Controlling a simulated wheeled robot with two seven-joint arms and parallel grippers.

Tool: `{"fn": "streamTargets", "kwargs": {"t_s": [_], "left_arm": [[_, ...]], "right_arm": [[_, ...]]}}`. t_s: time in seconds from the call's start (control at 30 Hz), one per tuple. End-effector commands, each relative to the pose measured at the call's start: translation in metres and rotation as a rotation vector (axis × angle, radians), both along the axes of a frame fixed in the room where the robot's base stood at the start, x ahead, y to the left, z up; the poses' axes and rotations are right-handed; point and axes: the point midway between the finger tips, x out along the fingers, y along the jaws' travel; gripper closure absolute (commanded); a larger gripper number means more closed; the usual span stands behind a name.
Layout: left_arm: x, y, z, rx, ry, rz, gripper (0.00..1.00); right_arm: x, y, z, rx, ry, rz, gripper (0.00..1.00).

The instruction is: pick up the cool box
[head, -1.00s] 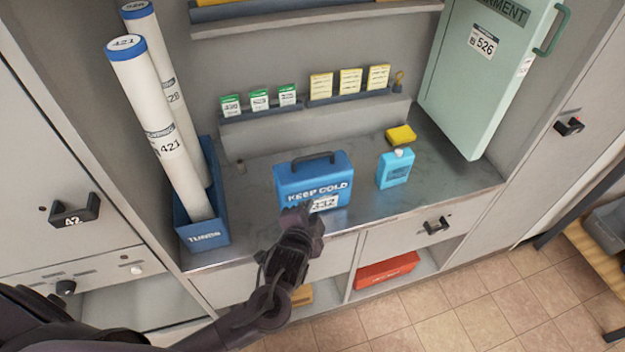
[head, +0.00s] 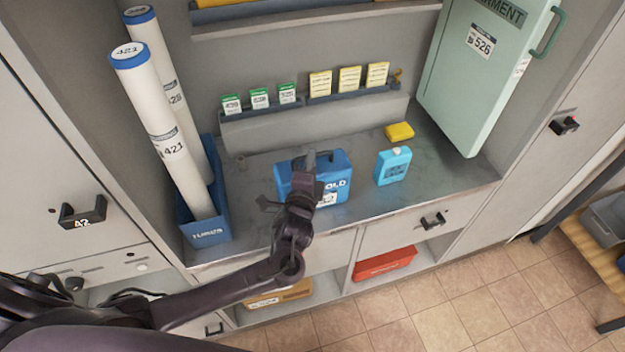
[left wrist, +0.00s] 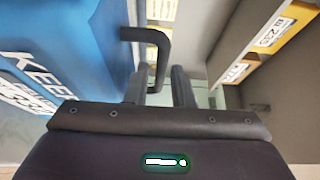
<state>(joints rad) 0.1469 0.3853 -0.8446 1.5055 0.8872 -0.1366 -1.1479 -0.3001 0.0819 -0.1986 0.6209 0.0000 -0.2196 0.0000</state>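The cool box (head: 335,185) is blue with a dark handle on top and white "KEEP COLD" lettering. It stands upright on the grey counter. My left gripper (head: 318,158) is over its front and reaches up to the handle, hiding part of the lettering and label. In the left wrist view the box (left wrist: 65,45) fills the left side, and its handle (left wrist: 158,42) runs down between the two parted fingers of my left gripper (left wrist: 162,85). The fingers are open and I see no firm contact. My right gripper is out of view.
A light-blue bottle (head: 393,166) stands right of the box, with a yellow block (head: 399,131) behind it. A blue bin (head: 206,232) with tall white tubes stands at the left. A pale green case (head: 485,80) leans at the right. Counter (head: 445,178) is bare at the right front.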

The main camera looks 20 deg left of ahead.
Motion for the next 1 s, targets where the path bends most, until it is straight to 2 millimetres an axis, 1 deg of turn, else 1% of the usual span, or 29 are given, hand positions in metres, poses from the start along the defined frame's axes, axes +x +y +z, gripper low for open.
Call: {"fn": "streamTargets", "kwargs": {"t_s": [0.2, 0.23, 0.3, 0.4, 1.0], "left_arm": [[0.0013, -0.0002, -0.0006, -0.001, 0.001, -0.001, 0.78], [0.0012, -0.0001, -0.0006, -0.001, 0.001, -0.001, 0.8], [0.0012, -0.0001, -0.0006, -0.001, 0.001, 0.0, 0.89], [0.0011, -0.0001, -0.0006, -0.001, 0.001, 0.0, 1.0], [0.0008, -0.0001, -0.0009, -0.002, 0.002, 0.0, 1.0]], "right_arm": [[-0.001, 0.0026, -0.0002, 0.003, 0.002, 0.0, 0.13], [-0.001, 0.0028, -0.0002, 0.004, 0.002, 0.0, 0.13], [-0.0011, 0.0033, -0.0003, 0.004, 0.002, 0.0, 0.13], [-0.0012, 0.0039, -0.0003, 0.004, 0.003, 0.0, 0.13], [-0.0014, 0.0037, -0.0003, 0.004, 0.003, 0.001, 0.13]]}}
